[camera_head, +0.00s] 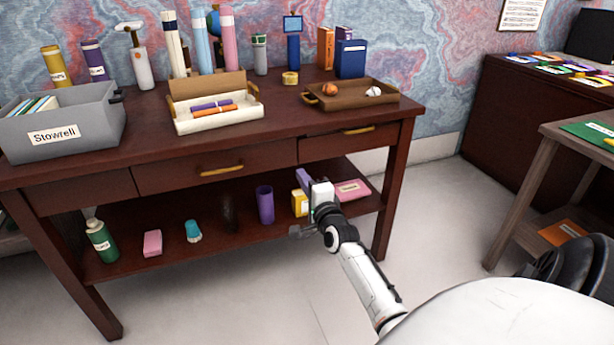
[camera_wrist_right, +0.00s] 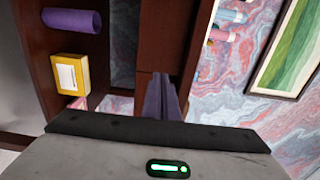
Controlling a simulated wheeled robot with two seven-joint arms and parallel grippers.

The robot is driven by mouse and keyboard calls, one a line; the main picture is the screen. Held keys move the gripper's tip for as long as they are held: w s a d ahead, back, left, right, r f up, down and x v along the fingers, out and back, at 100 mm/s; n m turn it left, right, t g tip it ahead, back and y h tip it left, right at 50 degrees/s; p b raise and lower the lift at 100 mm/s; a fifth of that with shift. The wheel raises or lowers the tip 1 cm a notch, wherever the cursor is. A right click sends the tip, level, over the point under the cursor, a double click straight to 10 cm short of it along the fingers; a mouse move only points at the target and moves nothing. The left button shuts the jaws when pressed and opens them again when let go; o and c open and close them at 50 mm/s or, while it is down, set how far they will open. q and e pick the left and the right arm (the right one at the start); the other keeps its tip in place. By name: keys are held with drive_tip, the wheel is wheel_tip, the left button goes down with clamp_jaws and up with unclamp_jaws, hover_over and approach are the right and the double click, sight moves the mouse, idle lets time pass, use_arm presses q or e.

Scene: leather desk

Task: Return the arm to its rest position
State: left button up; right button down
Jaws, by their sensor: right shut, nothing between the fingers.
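My right arm reaches from the lower right of the head view toward the desk's front. My right gripper (camera_head: 303,176) is in front of the drawers and lower shelf, to the left of the right front leg. Its purple fingers (camera_wrist_right: 161,96) show pressed together in the right wrist view, with nothing between them. The dark red-brown desk (camera_head: 290,119) stands ahead, its drawers shut. My left gripper is not in view.
The lower shelf holds a purple cylinder (camera_head: 265,204), a yellow box (camera_head: 299,203), a pink box (camera_head: 353,189) and a green bottle (camera_head: 101,241). A brown tray (camera_head: 340,101) and a grey bin (camera_head: 90,126) stand on top. The floor (camera_head: 440,230) to the right is clear.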

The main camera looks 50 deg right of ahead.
drive_tip(key=shift+v, duration=0.95)
